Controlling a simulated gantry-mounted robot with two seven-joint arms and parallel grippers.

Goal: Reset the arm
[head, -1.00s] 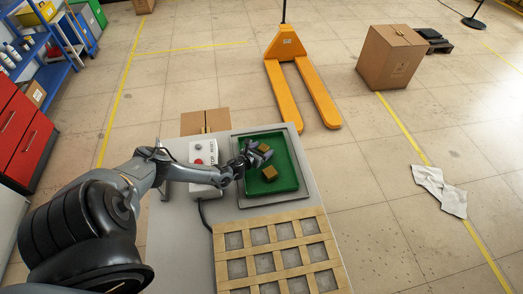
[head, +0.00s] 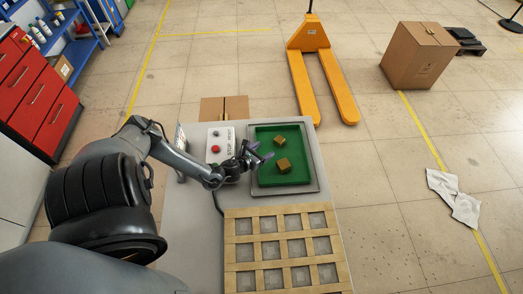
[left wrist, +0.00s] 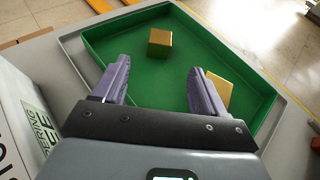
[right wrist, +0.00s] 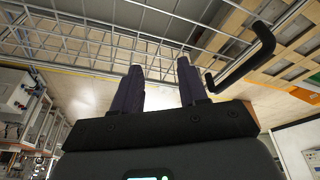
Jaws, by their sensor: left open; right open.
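My left arm comes in from the left in the head view. Its gripper (head: 262,157) is open and empty at the left edge of the green tray (head: 291,179). Two golden-brown blocks lie apart in the tray: a far block (head: 280,140) and a near block (head: 284,165). In the left wrist view the open fingers (left wrist: 155,88) reach over the tray (left wrist: 142,83), with the far block (left wrist: 160,42) ahead between them and the near block (left wrist: 218,88) partly behind the right finger. My right gripper (right wrist: 160,85) shows only in its wrist view, open and empty.
A control box with a red button (head: 216,148) stands left of the tray. A wooden grid (head: 284,216) with square compartments lies nearer on the table. In the right wrist view, wire mesh (right wrist: 90,45) and a black handle (right wrist: 250,58) are near the right gripper.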

